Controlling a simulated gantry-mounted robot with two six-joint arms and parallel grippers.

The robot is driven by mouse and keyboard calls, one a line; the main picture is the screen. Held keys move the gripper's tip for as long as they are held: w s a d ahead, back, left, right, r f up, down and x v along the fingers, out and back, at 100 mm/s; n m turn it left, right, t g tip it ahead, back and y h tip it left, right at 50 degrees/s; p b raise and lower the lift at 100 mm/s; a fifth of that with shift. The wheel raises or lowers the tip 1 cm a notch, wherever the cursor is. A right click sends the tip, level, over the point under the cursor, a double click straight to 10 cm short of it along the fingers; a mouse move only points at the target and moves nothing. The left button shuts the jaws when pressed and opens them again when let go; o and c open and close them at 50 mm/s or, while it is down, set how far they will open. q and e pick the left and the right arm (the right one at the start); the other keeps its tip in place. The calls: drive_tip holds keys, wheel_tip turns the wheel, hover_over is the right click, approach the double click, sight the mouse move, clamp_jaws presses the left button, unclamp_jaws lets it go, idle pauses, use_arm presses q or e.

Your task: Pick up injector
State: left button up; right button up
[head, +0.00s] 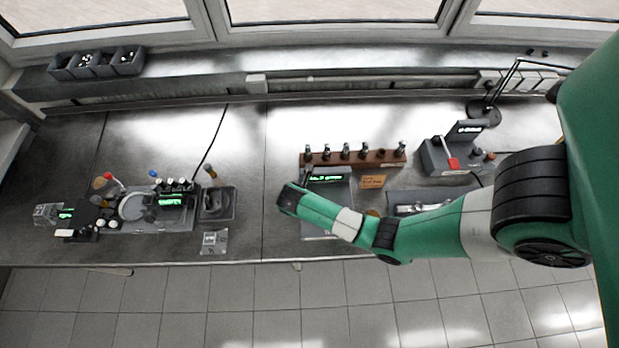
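Several small injector-like parts with dark bodies and pale metal tops stand upright along a brown rack (354,158) at the middle of the bench. One of them (345,150) stands near the rack's middle. Another (402,147) stands at its right end. My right arm reaches in from the right, and its dark wrist end (290,198) is in front of the rack's left end. The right gripper's fingers are too small and dark to make out, so I cannot tell whether they hold anything. My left gripper is not in view.
Instruments (150,212) fill the left bench. Bare bench (262,150) lies left of the rack.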

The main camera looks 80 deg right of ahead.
drive_tip(key=shift+f, duration=0.1)
clamp_jaws()
idle(0.3)
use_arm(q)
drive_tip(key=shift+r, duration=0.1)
